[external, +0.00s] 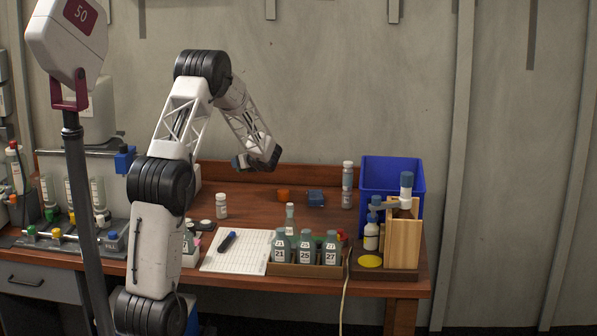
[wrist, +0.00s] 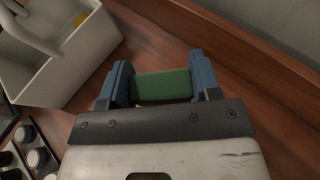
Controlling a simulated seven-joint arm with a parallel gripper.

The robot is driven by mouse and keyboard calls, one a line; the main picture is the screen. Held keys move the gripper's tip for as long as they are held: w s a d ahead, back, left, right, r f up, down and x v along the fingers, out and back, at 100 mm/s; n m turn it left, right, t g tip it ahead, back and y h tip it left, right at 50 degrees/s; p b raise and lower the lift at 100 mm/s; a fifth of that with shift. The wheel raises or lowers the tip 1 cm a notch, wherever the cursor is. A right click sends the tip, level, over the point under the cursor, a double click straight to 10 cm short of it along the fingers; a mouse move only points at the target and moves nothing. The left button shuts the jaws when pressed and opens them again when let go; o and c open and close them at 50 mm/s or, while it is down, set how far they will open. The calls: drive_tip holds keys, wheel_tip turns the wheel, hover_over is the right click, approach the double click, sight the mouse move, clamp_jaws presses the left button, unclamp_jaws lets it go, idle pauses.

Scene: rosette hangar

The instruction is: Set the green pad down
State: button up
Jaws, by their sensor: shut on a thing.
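The green pad (wrist: 162,86) is a green block between the two blue fingers of my gripper (wrist: 162,84) in the wrist view. The gripper is shut on it, with a finger at each end. In the external view my gripper (external: 258,163) is above the back left part of the wooden table (external: 240,205), and the pad cannot be made out there. Brown wood shows beyond the pad in the wrist view. I cannot tell exactly how high the pad is above it.
A white caddy (wrist: 60,75) is at the upper left in the wrist view. A bottle rack (external: 305,269) and a paper sheet (external: 238,252) are in front.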

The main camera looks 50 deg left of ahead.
drive_tip(key=shift+s+a+f, duration=0.1)
idle(0.3)
hover_over(251, 191)
drive_tip(key=shift+f, duration=3.05)
drive_tip(key=shift+f, duration=1.85)
drive_tip(key=shift+f, duration=0.15)
drive_tip(key=o, duration=0.9)
drive_tip(key=shift+r, duration=0.2)
drive_tip(key=v, duration=1.2)
drive_tip(key=shift+f, duration=0.1)
